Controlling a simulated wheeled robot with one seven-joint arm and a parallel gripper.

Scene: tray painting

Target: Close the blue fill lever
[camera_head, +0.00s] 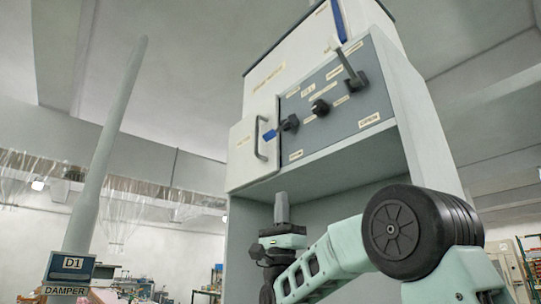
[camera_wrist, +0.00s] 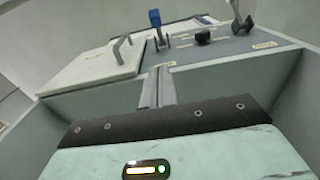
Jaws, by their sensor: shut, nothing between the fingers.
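The blue fill lever (camera_head: 270,134) sticks out to the left from a dark pivot at the lower left of the grey control panel (camera_head: 350,110). In the wrist view the blue lever (camera_wrist: 155,20) stands up beyond my fingertips, at the panel's near left. My gripper (camera_head: 282,200) points upward below the panel, apart from the lever, with its fingers together and empty. In the wrist view my gripper (camera_wrist: 157,85) shows its closed fingers below the lever in the picture, with a gap between them.
A white door with a bar handle (camera_head: 262,140) is left of the lever. A black knob (camera_head: 320,107) and a grey lever (camera_head: 350,68) are to its right. A tall grey damper lever (camera_head: 105,150) stands at the left. The space below the panel is an open recess.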

